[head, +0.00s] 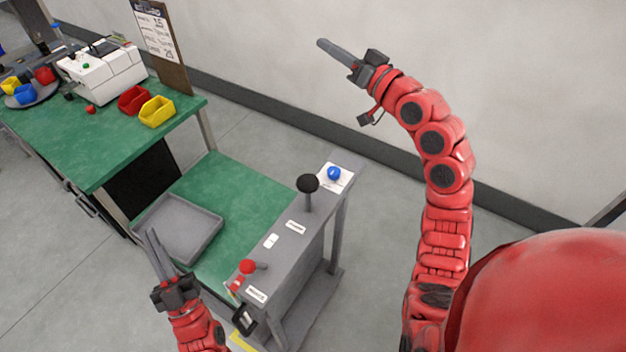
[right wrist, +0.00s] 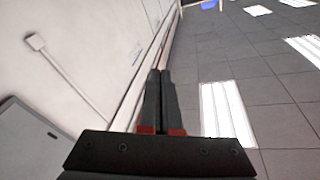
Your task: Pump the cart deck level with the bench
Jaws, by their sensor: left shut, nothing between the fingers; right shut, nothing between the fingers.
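The cart's green deck (head: 250,198) lies beside the green-topped bench (head: 95,155). The bench's dark side shows above the deck, so the deck sits lower than the bench top. The cart's grey console (head: 285,245) carries a black-knobbed lever (head: 307,184), a blue knob (head: 334,173) and a red-knobbed handle (head: 247,267). My left gripper (head: 151,240) is shut and empty, in front of the tray in the picture. My right gripper (head: 325,45) is shut and empty, raised before the wall, apart from the console. Its closed fingers also show in the right wrist view (right wrist: 157,95).
A grey tray (head: 150,232) lies on the deck. The bench holds a white machine (head: 105,75), a red bin (head: 133,99), a yellow bin (head: 157,111) and a clipboard sign (head: 160,40). The floor (head: 390,240) right of the cart is clear up to my right arm.

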